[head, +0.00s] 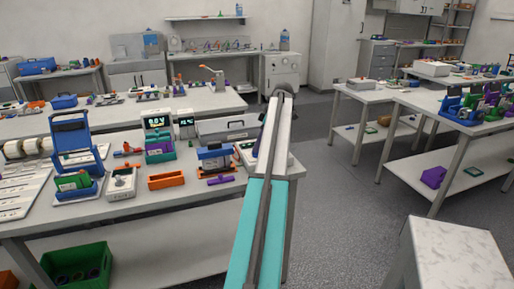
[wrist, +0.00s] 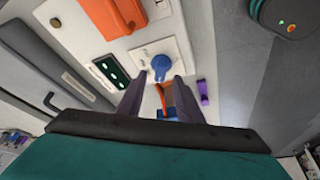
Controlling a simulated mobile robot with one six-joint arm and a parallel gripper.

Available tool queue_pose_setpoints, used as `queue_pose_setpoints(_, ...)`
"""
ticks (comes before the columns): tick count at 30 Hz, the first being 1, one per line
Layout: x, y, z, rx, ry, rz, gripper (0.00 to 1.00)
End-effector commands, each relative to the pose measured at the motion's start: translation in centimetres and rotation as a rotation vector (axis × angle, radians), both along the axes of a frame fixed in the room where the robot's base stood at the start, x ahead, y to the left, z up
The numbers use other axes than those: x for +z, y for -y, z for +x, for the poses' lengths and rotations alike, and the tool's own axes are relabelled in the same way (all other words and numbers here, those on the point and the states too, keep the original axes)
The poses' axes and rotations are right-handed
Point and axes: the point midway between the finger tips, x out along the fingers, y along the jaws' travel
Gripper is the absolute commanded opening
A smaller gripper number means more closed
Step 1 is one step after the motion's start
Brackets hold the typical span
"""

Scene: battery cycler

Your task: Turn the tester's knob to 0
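A blue knob (wrist: 160,66) sits on a white plate (wrist: 146,49) in the upper middle of the wrist view. A dark panel with green marks (wrist: 111,72) is left of it. My gripper (wrist: 158,84) shows two dark purple fingers, spread apart with a gap between them. The fingertips are near the lower edge of the knob, one on each side; I cannot tell whether they touch it. The setting of the knob is not readable. In the head view my arm reaches away over the bench, and I cannot pick out the knob there.
In the wrist view an orange block (wrist: 112,14) is above, a purple piece (wrist: 203,92) at right, and a dark green rounded device (wrist: 285,16) at top right. In the head view the bench holds a lit display (head: 157,122) and an orange tray (head: 166,180). Floor (head: 335,215) at right is clear.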

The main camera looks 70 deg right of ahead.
Motion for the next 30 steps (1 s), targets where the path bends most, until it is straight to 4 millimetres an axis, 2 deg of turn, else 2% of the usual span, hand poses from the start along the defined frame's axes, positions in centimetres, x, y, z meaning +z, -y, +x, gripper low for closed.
queue_pose_setpoints(18,8.8,0.8,-3.6,0.000,0.001,-0.001,0.33)
queue_pose_setpoints(24,10.4,0.8,-4.3,0.001,0.001,0.000,0.33)
queue_pose_setpoints(30,10.8,0.8,-4.4,0.001,0.001,0.000,0.33)
